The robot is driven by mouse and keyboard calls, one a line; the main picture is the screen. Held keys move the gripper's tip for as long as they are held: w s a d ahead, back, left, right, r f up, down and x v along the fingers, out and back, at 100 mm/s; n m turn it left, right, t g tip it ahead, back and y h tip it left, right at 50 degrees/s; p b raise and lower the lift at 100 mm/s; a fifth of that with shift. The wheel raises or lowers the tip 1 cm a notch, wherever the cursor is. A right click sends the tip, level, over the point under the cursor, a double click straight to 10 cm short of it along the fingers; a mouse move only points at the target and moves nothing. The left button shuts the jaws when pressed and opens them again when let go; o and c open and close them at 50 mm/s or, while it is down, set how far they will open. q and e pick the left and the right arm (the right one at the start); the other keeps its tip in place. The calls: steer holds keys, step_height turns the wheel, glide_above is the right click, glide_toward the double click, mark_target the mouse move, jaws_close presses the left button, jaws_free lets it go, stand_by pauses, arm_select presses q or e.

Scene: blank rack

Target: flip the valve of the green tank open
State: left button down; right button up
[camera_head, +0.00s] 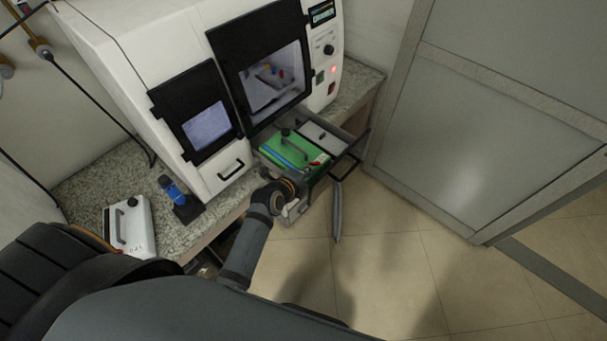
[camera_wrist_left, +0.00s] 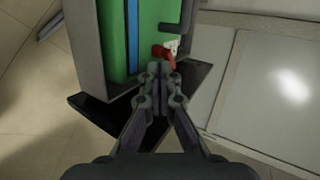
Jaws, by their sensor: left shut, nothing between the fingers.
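The green tank (camera_head: 292,152) with a blue stripe and a dark handle sits in the open drawer of the white machine. Its red valve lever (camera_head: 319,160) is at the tank's front right end. In the left wrist view the green tank (camera_wrist_left: 118,38) fills the upper left, and the red valve lever (camera_wrist_left: 163,56) lies just beyond my fingertips, beside a pale fitting. My left gripper (camera_wrist_left: 159,72) is shut and empty, its tips close to the lever; I cannot tell whether they touch. My right gripper is not in view.
The open drawer (camera_head: 295,209) also holds a white tank (camera_head: 327,137) to the right of the green one. The floor to the right is clear.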

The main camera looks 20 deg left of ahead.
arm_select(q)
steer(key=v, duration=1.1)
steer(key=shift+s+a, duration=0.15)
steer(key=shift+s, duration=0.2)
steer(key=shift+r, duration=0.1)
